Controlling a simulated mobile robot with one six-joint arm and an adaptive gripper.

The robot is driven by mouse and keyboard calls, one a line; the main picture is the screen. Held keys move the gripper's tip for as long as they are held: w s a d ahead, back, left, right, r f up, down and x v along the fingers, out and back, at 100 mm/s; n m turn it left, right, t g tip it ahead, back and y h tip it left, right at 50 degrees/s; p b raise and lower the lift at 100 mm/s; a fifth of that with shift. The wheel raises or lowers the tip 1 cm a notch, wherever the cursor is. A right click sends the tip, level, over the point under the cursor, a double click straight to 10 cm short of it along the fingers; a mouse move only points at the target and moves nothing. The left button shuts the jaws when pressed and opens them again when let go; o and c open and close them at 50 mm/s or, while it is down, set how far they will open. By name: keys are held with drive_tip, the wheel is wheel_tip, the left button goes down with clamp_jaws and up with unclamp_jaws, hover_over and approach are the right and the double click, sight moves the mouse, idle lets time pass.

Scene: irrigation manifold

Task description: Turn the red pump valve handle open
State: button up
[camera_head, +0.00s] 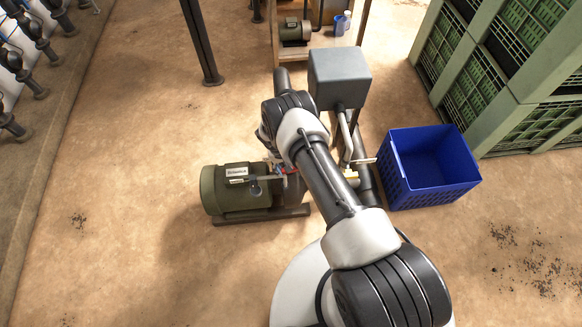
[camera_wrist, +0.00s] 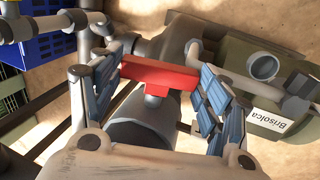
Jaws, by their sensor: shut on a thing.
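The red pump valve handle (camera_wrist: 150,74) is a bar on a short stem above a grey pipe fitting in the wrist view. It lies crosswise in that picture. My gripper (camera_wrist: 160,82) is shut on it, with one blue-padded finger at each end of the bar. In the head view only a small bit of red (camera_head: 277,169) shows beside the pump, and my arm hides most of the handle and gripper. The green pump motor (camera_head: 236,190) stands just left of my arm, and its "Brisolca" label (camera_wrist: 268,119) shows in the wrist view.
A grey box (camera_head: 339,78) stands on a post behind my arm. A blue crate (camera_head: 432,168) is on the floor to the right. Green stacked crates (camera_head: 500,80) fill the upper right. A dark post (camera_head: 201,45) stands at the back. The floor at left is clear.

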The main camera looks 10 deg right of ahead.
sight(283, 170)
drive_tip(key=o, duration=1.1)
drive_tip(key=shift+c, duration=0.2)
drive_tip(key=shift+r, duration=0.1)
drive_tip(key=v, duration=1.1)
drive_tip(key=shift+r, duration=0.4)
drive_tip(key=shift+a, duration=0.2)
drive_tip(key=shift+c, duration=0.2)
